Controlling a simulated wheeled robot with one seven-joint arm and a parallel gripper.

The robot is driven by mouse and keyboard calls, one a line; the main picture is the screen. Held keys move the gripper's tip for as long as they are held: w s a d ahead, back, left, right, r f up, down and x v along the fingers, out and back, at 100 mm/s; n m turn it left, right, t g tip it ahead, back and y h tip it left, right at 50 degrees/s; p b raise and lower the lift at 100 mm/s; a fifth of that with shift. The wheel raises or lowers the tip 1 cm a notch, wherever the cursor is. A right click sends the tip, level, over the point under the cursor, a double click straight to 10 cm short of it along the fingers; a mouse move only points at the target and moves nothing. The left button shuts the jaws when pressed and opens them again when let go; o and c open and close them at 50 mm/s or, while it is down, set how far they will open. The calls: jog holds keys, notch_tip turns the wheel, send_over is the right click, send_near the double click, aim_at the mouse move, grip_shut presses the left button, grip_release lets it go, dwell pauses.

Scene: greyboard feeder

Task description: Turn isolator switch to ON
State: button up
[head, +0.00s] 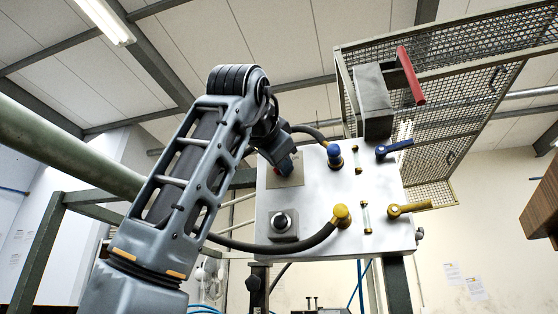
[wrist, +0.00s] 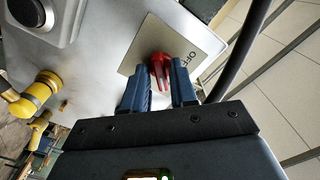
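The isolator switch is a red knob (wrist: 161,67) on a square beige plate (wrist: 199,38). Whether either finger touches the knob is hard to tell. In the head view my gripper (head: 285,166) is at the plate (head: 284,180) on the panel's upper left, and my arm and fingers mostly hide the knob.
The pale panel (head: 320,190) also bears a round black button (head: 280,221), a blue hose fitting (head: 334,155), a yellow fitting (head: 341,216), a blue lever (head: 395,148) and a yellow lever (head: 410,208). A black hose (wrist: 240,45) runs close to my gripper. A red-handled grey box (head: 372,100) stands above.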

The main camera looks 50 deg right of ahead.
jog(key=shift+o, duration=0.9)
jog(key=b+v, duration=0.2)
jog(key=v, duration=0.5)
jog(key=shift+s+a, duration=0.15)
jog(key=shift+a, duration=0.2)
